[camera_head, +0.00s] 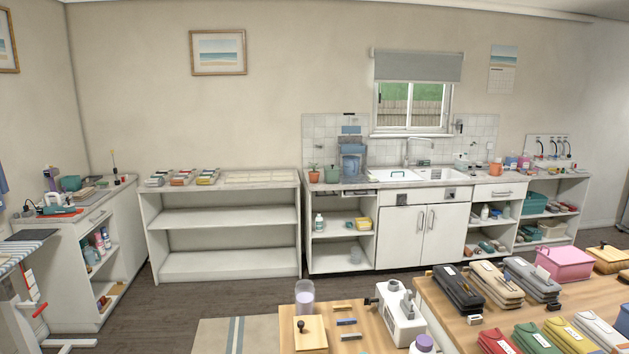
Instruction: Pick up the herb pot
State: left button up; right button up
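A small terracotta pot with a green sprig, which looks like the herb pot (314,174), stands upright on the white counter (355,184) at the back wall. It is at the counter's left end, left of a small green container (332,175) and a blue appliance-like object (352,158). The pot is small and far off, so its details are hard to make out. Neither of my grippers is in view, and nothing is seen holding the pot.
A wooden table (372,330) with bottles and a white machine (400,312) is at the front. A table with several pouches (458,288) fills the lower right. Open white shelves (220,218) stand left of the counter. Dark floor (175,318) is free between, with a striped rug (212,337).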

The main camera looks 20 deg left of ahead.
aim_at(313, 176)
jog(key=j+u, duration=0.15)
jog(key=u, duration=0.9)
jog(key=i+j+u, duration=0.15)
jog(key=j, duration=0.35)
jog(key=i+j+u, duration=0.15)
jog(key=i+j, duration=0.15)
jog(key=j, duration=0.15)
jog(key=i+j+u, duration=0.15)
jog(key=i+j, duration=0.15)
jog(key=j, duration=0.15)
jog(key=i+j+u, duration=0.15)
jog(key=j, duration=0.25)
jog(key=i+j+z, duration=0.1)
jog(key=i, duration=0.35)
jog(key=i+j+z, duration=0.1)
jog(key=i, duration=0.3)
jog(key=i+j+z, duration=0.15)
jog(key=i, duration=0.3)
jog(key=i+l+z, duration=0.1)
jog(key=i+z, duration=0.15)
jog(key=i, duration=0.55)
jog(key=i+z, duration=0.25)
jog(key=i, duration=0.55)
jog(key=i+j+z, duration=0.3)
jog(key=i, duration=0.5)
jog(key=i+l+z, duration=0.2)
jog(key=i+z, duration=0.2)
jog(key=i, duration=0.45)
jog(key=i+z, duration=0.4)
jog(key=i, duration=0.4)
